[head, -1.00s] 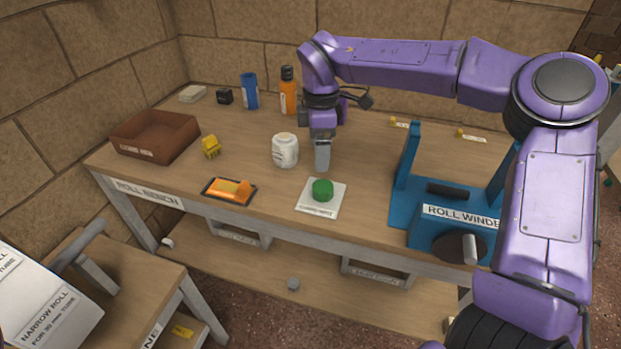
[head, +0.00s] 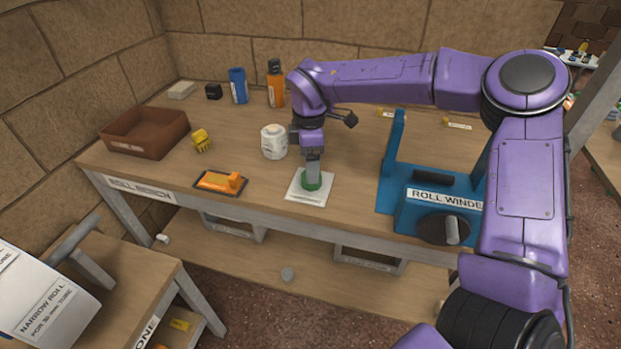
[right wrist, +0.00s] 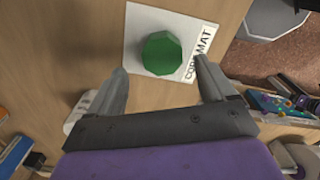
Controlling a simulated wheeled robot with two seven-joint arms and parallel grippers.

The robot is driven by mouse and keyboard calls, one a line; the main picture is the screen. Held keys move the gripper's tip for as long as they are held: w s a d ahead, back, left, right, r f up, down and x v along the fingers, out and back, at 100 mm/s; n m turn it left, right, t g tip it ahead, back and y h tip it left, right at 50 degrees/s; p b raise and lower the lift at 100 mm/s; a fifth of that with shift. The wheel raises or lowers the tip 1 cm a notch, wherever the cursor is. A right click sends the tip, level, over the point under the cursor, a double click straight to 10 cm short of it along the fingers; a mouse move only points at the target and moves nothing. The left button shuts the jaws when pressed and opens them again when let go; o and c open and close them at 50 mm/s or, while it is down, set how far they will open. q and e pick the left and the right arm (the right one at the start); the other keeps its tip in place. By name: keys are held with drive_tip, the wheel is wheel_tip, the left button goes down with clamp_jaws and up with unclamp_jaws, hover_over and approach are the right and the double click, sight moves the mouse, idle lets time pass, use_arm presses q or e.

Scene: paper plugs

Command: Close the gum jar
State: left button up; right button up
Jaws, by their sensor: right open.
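The gum jar (head: 274,142) is a white jar standing upright on the bench, left of my right gripper; its top is hard to make out. A green lid (head: 312,182) lies on a white mat (head: 306,199) near the bench's front edge. The lid also shows in the right wrist view (right wrist: 162,54), on the mat marked "MAT" (right wrist: 135,22). My right gripper (head: 312,184) is over the lid, fingers pointing down. In the right wrist view its open fingers (right wrist: 160,75) stand either side of the lid's near side, with nothing held. My left gripper is out of view.
The blue roll winder (head: 430,205) stands right of the mat. An orange tool on a dark pad (head: 220,182), a yellow block (head: 202,140) and a brown tray (head: 145,133) lie to the left. Blue and orange bottles (head: 276,84) stand behind the jar.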

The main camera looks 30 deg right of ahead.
sight(307, 187)
drive_tip(key=f, duration=0.4)
drive_tip(key=shift+s+d+f, duration=0.1)
drive_tip(key=shift+s+f, duration=0.05)
drive_tip(key=shift+s, duration=0.1)
drive_tip(key=c, duration=1.1)
